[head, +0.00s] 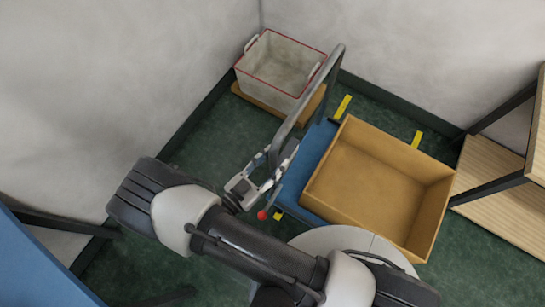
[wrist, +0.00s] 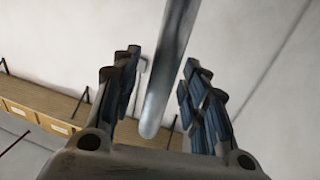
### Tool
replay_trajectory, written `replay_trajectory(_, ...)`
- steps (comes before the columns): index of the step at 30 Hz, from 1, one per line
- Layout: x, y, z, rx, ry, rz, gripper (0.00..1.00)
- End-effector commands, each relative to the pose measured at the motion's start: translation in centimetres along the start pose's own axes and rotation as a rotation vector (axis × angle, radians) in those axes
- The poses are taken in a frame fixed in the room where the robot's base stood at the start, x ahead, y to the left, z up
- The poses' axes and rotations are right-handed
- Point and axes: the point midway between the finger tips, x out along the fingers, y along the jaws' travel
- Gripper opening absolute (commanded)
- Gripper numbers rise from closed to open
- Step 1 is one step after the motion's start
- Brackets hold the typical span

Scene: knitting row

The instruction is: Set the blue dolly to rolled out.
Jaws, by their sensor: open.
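The blue dolly (head: 318,150) stands on the green floor, with a cardboard box on its deck. Its grey push handle (head: 285,125) rises as a tall hoop on the left side. My gripper (head: 272,165) is at the near upright of the handle in the head view. In the wrist view the grey handle bar (wrist: 172,70) passes between the two fingers of my open gripper (wrist: 160,75), with gaps showing on both sides. My arm and the box hide part of the deck, and I cannot see the wheels.
The open cardboard box (head: 380,185) covers most of the deck. Yellow floor marks (head: 341,107) lie beside the dolly. A white crate (head: 283,70) on a wooden base stands in the back corner. A wooden shelf rack (head: 500,190) stands right, and a blue surface (head: 35,265) is lower left.

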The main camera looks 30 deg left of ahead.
Motion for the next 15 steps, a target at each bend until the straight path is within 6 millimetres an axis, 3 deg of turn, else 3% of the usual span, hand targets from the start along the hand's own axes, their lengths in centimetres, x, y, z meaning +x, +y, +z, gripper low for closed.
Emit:
replay_trajectory(7,-1.7,-0.1,0.0,0.003,0.0,-0.005,0.41)
replay_trajectory(15,-7.4,-0.1,0.0,0.003,-0.001,-0.006,0.41)
